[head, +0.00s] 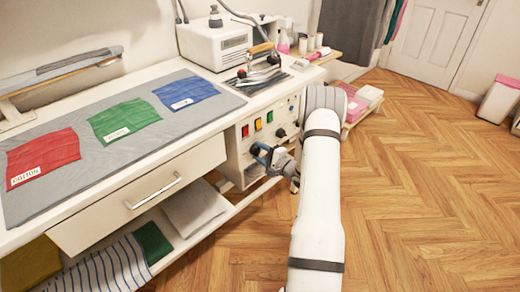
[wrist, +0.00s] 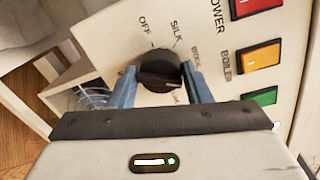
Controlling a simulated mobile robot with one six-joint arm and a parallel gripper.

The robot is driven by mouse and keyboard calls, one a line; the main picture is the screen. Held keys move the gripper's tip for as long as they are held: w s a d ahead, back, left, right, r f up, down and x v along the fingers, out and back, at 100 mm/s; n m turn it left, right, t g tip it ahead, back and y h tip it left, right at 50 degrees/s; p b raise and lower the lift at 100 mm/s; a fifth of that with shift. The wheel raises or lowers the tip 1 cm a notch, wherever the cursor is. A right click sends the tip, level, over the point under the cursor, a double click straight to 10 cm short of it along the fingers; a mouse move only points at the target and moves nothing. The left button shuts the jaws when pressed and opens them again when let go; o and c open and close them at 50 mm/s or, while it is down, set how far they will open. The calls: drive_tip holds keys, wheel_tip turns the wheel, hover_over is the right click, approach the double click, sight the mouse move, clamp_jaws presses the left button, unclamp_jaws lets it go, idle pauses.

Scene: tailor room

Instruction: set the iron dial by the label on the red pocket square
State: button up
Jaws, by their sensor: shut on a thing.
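The red pocket square (head: 45,154) lies on the grey mat at the left of the bench, and its white label (head: 26,176) reads COTTON. The black iron dial (wrist: 160,70) is on the white control panel. My gripper (head: 262,158) has one blue finger on each side of the dial and is shut on it; it also shows in the wrist view (wrist: 160,85). OFF and SILK are readable around the dial. Two further dial words are slanted and hard to read. Which word the dial points at is not clear.
A green square (head: 124,119) and a blue square (head: 185,94) with small labels lie on the grey mat (head: 75,190). Red, yellow and green buttons (wrist: 258,55) sit beside the dial. The iron (head: 262,74) stands above the panel. Open wooden floor (head: 430,200) lies right.

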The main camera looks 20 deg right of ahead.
drive_tip(key=shift+r+m+p, duration=0.1)
drive_tip(key=shift+m+p, duration=0.6)
drive_tip(key=shift+m, duration=0.7)
drive_tip(key=shift+d, duration=0.1)
drive_tip(key=o, duration=0.9)
drive_tip(key=shift+o, duration=0.2)
drive_tip(key=v, duration=0.7)
drive_tip(key=shift+s+d, duration=0.2)
drive_tip(key=shift+s, duration=0.1)
